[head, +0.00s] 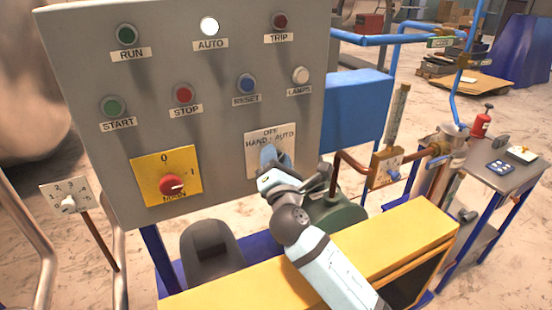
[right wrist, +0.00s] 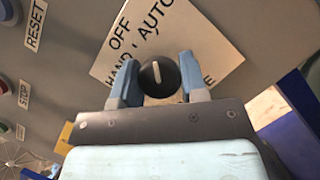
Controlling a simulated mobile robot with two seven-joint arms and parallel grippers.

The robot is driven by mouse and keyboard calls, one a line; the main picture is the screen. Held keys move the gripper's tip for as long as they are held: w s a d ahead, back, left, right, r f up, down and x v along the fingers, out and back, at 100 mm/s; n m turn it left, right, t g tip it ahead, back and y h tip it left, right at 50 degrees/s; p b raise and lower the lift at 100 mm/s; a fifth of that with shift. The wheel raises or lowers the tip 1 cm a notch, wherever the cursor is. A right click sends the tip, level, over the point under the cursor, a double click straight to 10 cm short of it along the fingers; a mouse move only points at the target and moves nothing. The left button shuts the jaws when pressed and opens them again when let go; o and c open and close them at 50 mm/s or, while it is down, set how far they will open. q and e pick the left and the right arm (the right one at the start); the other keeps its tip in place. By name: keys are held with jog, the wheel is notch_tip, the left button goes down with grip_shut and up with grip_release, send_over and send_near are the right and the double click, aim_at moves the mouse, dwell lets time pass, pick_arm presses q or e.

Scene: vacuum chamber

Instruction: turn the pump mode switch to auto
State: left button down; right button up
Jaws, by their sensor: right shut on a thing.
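The pump mode switch is a black round knob (right wrist: 158,76) with a white pointer line, on a white plate (head: 257,139) marked OFF, HAND and AUTO. My right gripper (head: 269,156) is at the plate and hides the knob in the head view. In the right wrist view its two blue fingers are on both sides of the knob, shut on it. The plate looks tilted there, and the pointer line points up, towards the word AUTO (right wrist: 159,17). The AUTO lamp (head: 209,26) on the grey panel glows white. My left gripper is not in view.
The panel also carries a red knob on a yellow plate (head: 153,187), a STOP button (head: 183,94) and a RESET button (head: 247,84). A yellow beam (head: 416,229) runs below my right arm. A blue box (head: 357,108) and piping stand right of the panel.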

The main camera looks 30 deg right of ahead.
jog(key=shift+m, duration=0.4)
jog(key=o, duration=0.9)
jog(key=shift+s, duration=0.1)
jog(key=shift+s+a+f, duration=0.15)
jog(key=shift+s, duration=0.1)
jog(key=shift+b+v, duration=1.85)
jog(key=shift+v, duration=4.7)
